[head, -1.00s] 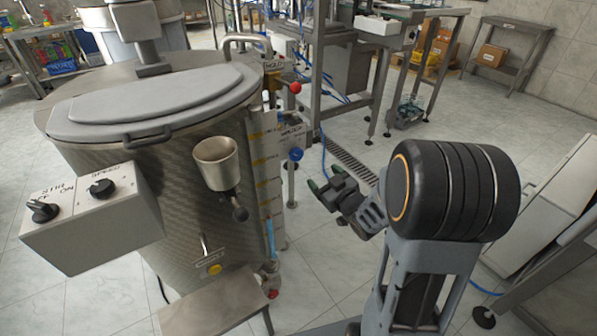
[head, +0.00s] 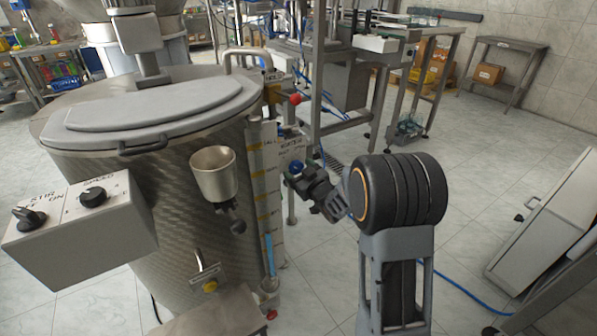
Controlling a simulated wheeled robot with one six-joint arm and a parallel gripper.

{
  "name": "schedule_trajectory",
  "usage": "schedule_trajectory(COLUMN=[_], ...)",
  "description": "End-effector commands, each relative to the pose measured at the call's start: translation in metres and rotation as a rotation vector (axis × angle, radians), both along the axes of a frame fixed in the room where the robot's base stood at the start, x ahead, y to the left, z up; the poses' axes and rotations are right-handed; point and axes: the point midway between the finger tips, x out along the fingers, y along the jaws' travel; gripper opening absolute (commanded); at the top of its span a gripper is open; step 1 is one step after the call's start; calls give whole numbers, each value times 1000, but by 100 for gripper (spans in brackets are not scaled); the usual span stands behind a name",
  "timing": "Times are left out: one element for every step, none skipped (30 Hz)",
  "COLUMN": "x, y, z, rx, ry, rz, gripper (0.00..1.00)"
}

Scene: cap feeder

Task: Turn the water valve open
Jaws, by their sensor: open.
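The knob's angle is too small to read.
The tank's grey lid (head: 150,105) is shut. A red knob (head: 295,99) is above the blue one. A steel cup (head: 214,172) and a grey stir and speed control box (head: 80,232) are on the tank's front.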

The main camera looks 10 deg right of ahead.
Motion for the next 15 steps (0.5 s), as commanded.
schedule_trajectory(x=[3,5,6,7,7,8,8,8,8,8,8,8,8,8,8], y=[1,2,2,3,3,3,3,3,3,3,3,3,3,3,3], z=[-1,0,0,0,0,0,0,0,0,0,0,0,0,0,0], rx=[0,0,0,0,1,1,0,1,0,1,0,1,0,0,0], ry=[0,-1,-1,-1,0,-1,-1,0,0,0,0,0,0,0,0], rz=[1,1,1,1,1,0,0,0,0,0,0,0,0,0,0], gripper=[76,76,76,76,76,76,76,76,76,76,76,76,76,75,71])
